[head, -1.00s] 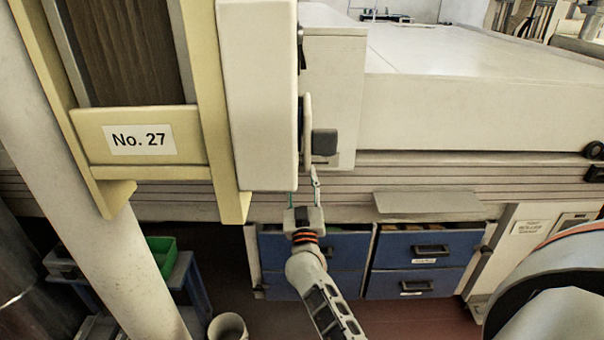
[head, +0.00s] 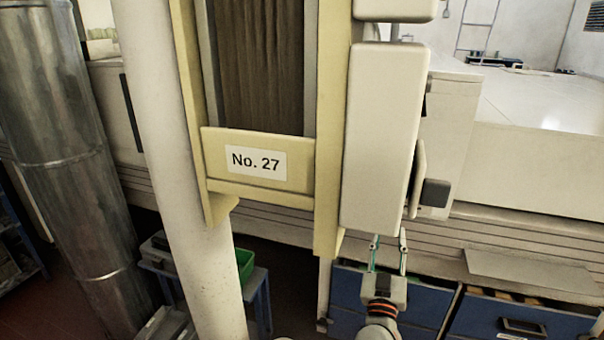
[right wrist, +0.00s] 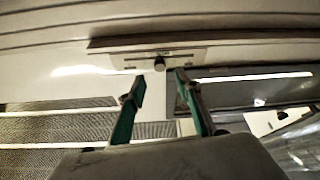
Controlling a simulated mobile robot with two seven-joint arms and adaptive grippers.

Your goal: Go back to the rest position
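My right gripper (head: 388,245) is at the lower right of the head view, pointing up from the bottom edge. Its two thin fingers have green inner pads and stand apart with nothing between them. The fingertips are just below the bottom of a cream upright housing (head: 383,140); I cannot tell whether they touch it. The right wrist view also shows the open, empty right gripper (right wrist: 158,82), with a pale plate and small dark knob (right wrist: 160,66) beyond it. My left gripper is in neither view.
A cream frame labelled No. 27 (head: 256,160) and a white post (head: 185,170) stand in front. A metal duct (head: 70,140) is at left. Blue drawers (head: 500,318) lie below the long bench body (head: 540,150). A green bin (head: 244,264) sits on a low stand.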

